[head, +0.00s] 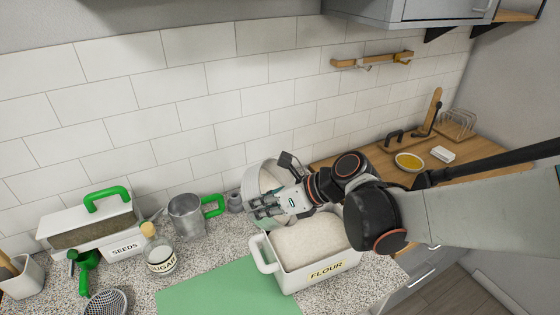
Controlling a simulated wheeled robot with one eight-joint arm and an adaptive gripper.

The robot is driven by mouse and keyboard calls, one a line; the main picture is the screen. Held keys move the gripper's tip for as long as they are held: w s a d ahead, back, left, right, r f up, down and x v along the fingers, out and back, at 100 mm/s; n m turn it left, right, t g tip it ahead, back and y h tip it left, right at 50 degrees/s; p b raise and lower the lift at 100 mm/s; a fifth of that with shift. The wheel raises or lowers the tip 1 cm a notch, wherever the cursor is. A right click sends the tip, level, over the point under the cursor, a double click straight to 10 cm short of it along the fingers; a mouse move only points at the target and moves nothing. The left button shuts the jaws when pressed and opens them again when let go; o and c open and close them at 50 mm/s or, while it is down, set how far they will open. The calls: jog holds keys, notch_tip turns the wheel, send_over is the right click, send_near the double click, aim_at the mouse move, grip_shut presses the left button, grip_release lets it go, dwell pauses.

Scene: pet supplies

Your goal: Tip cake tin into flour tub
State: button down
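The flour tub (325,272) is a white rectangular container labelled FLOUR, with a handle on its left end and a heap of pale flour inside. The cake tin (254,178) is a pale round tin, tipped up on its side just behind the tub's back left corner. My gripper (264,207) is in front of the tin and appears closed on its rim. The gripper and wrist hide much of the tin, so its contents and the exact grip are hard to see.
A green mat (225,290) lies left of the tub. A metal cup with a green handle (187,215), a sugar jar (161,258) and a seeds bin (122,247) stand further left. A tiled wall is close behind. A bowl (409,162) sits on the wooden counter at right.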

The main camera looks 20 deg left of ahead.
aim_at(279, 223)
jog(key=shift+d+f, duration=0.1)
jog(key=shift+d, duration=0.1)
jog(key=shift+w+d+y+b, duration=0.15)
jog(key=shift+d+y+b, duration=0.35)
jog(key=shift+y+b, duration=0.45)
jog(key=shift+w+d+f+y+b, duration=0.1)
jog(key=shift+d+y+b, duration=0.4)
jog(key=shift+b, duration=0.4)
jog(key=shift+d+y+b, duration=0.25)
jog(key=shift+d+b, duration=0.05)
jog(key=shift+b, duration=0.05)
jog(key=shift+w+d+f+g+y+b, duration=0.1)
jog(key=shift+d+g+y+b, duration=0.05)
jog(key=shift+d+y+b, duration=0.55)
jog(key=shift+w+d+f+g+y+b, duration=0.15)
jog(key=shift+d+y+b, duration=0.2)
jog(key=shift+b, duration=0.55)
jog(key=shift+w+d+r+y+b, duration=0.1)
jog(key=shift+d+r+y+b, duration=0.1)
jog(key=shift+d+y+b, duration=0.95)
jog(key=shift+w+d+r+y+b, duration=0.15)
jog(key=shift+d+y+b, duration=0.3)
jog(key=shift+b, duration=1.25)
jog(key=shift+d, duration=0.1)
